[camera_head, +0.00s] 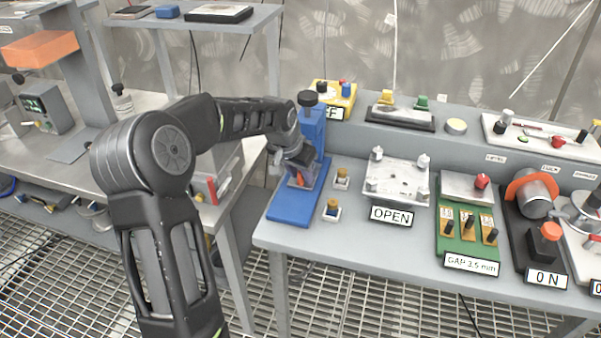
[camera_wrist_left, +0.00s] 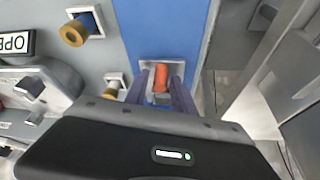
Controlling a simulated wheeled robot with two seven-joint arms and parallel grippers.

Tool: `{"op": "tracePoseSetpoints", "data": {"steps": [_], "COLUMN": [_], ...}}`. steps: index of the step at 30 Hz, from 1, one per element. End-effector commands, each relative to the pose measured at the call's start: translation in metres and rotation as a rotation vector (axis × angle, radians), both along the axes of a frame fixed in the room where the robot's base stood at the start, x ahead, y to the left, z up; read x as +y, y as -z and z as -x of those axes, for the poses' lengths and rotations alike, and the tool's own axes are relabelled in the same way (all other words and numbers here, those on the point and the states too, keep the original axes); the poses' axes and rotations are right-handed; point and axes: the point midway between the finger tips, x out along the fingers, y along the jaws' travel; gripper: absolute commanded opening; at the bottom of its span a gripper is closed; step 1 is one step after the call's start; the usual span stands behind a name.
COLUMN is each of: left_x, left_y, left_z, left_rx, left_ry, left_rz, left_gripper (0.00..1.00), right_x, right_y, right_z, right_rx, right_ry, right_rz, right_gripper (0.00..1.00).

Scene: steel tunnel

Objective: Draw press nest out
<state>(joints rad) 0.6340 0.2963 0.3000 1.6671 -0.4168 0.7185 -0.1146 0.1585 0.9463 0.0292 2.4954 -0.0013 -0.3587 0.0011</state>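The blue press (camera_head: 312,128) stands upright on a blue base plate (camera_head: 294,208) at the left end of the bench. A grey metal nest (camera_wrist_left: 183,67) with an orange-red piece (camera_wrist_left: 161,78) on it sits low on the press, over the blue plate. My left gripper (camera_head: 290,168) reaches down at the front of the press. In the left wrist view its two fingers (camera_wrist_left: 161,92) stand apart, one on each side of the orange-red piece, with small gaps showing. The head view partly hides this contact area. My right gripper is not in view.
Two small brass-knobbed blocks (camera_head: 332,210) stand just right of the press base. A clamp plate (camera_head: 397,183) with an OPEN sign and a green gap board (camera_head: 468,230) lie further right. A yellow box (camera_head: 336,97) stands behind. The bench front edge is close to the press.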

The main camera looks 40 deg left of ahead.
Motion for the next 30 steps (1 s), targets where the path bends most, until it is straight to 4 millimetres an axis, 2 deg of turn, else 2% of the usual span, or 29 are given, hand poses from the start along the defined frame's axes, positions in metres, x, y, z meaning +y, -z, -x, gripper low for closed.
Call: {"op": "tracePoseSetpoints", "data": {"steps": [1, 11, 30], "left_x": [0.0000, 0.0000, -0.0001], "left_y": [-0.0001, -0.0002, -0.0003], "left_z": [0.0000, 0.0001, 0.0001], "left_rx": [0.000, 0.000, 0.000], "left_ry": [0.000, 0.000, 0.000], "left_rz": [0.000, 0.000, 0.000], "left_gripper": [0.25, 0.00, 0.00], "right_x": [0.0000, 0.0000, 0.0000], "right_y": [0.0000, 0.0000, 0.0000], "right_z": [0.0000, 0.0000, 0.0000], "right_rx": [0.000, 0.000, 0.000], "right_ry": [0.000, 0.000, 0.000], "right_rz": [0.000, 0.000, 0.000], "right_gripper": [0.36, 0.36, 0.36]}}
